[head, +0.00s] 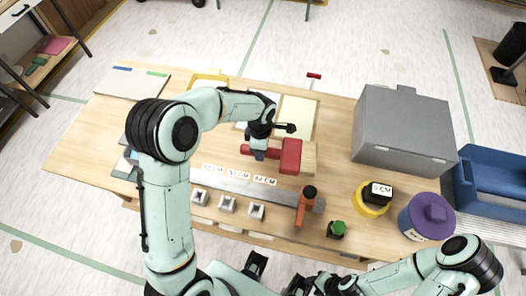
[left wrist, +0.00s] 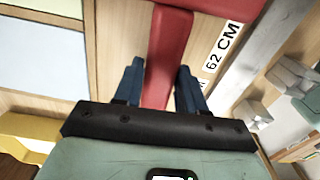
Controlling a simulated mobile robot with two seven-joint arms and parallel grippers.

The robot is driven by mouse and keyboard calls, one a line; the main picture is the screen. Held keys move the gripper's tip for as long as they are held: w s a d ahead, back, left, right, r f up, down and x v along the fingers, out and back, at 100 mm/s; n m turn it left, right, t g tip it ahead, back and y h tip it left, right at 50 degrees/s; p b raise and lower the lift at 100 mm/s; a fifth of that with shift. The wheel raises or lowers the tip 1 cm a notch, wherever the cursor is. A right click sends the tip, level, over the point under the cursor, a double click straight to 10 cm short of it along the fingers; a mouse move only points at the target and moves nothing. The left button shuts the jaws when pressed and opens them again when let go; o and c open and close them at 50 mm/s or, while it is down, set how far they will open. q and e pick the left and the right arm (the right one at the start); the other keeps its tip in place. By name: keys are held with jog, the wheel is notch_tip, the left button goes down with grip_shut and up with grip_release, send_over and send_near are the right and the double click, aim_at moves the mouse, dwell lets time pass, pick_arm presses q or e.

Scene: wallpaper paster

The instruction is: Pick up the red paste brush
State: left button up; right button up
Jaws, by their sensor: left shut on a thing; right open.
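The red paste brush (head: 291,155) lies on the wooden table, its wide red head to the right and its handle to the left. My left gripper (head: 260,152) is at the handle, shut on it. In the left wrist view the red handle (left wrist: 167,55) runs between the two blue fingers (left wrist: 158,88), with the wide head beyond them at the top. Whether the brush is clear of the table I cannot tell. My right gripper (head: 277,276) is open and empty at the table's front edge, low in the head view.
A grey metal box (head: 405,125) stands at the right of the table. Number cards (head: 238,174), a long grey straightedge (head: 275,193), small metal blocks (head: 227,204) and an orange-handled tool (head: 305,205) lie in front of the brush. A purple tub (head: 426,220) is at the right corner.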

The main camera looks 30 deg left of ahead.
pick_arm(q)
notch_tip(320, 180, up, 18)
jog(key=p, duration=0.1)
jog(key=shift+f+p, duration=0.25)
jog(key=shift+p, duration=0.05)
jog(key=shift+o, duration=1.4)
grip_shut()
